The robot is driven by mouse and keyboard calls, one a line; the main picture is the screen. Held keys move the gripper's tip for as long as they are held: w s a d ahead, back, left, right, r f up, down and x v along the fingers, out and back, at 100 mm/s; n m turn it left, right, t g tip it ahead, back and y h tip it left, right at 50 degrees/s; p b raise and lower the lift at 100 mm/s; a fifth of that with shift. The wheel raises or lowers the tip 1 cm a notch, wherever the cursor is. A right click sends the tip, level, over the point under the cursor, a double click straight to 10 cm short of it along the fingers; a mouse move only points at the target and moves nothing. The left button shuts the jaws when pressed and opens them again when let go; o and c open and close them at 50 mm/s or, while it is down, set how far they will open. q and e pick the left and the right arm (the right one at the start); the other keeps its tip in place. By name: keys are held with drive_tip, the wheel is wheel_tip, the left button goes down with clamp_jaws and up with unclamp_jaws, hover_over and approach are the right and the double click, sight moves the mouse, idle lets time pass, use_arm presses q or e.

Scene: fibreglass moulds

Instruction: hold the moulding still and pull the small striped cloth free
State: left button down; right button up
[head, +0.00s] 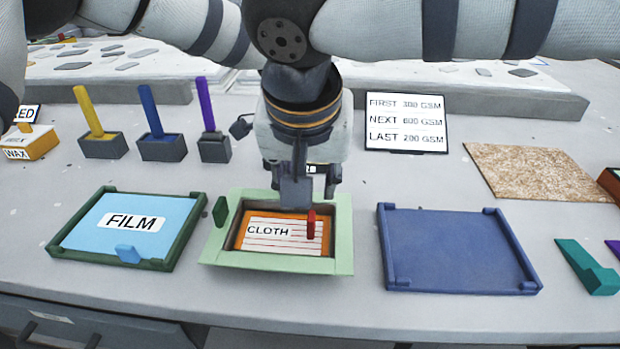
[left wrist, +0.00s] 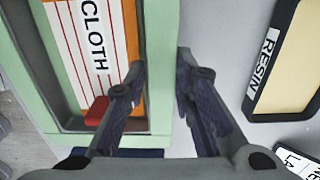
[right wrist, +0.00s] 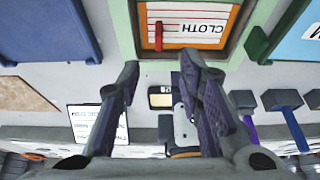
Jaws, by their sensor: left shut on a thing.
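The light green moulding (head: 222,247) lies on the table at the centre of the head view. The striped cloth (head: 265,243), marked CLOTH, lies flat inside its recess over an orange surface. A red tab (head: 311,224) stands near the cloth's right end. My left gripper (left wrist: 160,78) is shut on the moulding's far rim, one finger on each side. My right gripper (right wrist: 156,68) is open and empty above the far side of the moulding, apart from the cloth. In the head view the two grippers overlap, hiding part of the far rim.
The FILM tray (head: 85,222) lies left and an empty blue tray (head: 455,245) lies right of the moulding. A RESIN box (left wrist: 285,70) sits just beyond the far rim. Tool holders (head: 160,147), an order sign (head: 405,123) and a brown board (head: 535,172) stand further back.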

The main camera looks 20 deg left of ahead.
sight(312, 216)
drive_tip(key=x, duration=1.1)
drive_tip(key=shift+d+f, duration=0.1)
drive_tip(key=shift+f, duration=0.1)
clamp_jaws()
drive_tip(key=shift+r, duration=0.1)
use_arm(q)
drive_tip(key=shift+f, duration=0.1)
use_arm(e)
drive_tip(key=shift+r, duration=2.5)
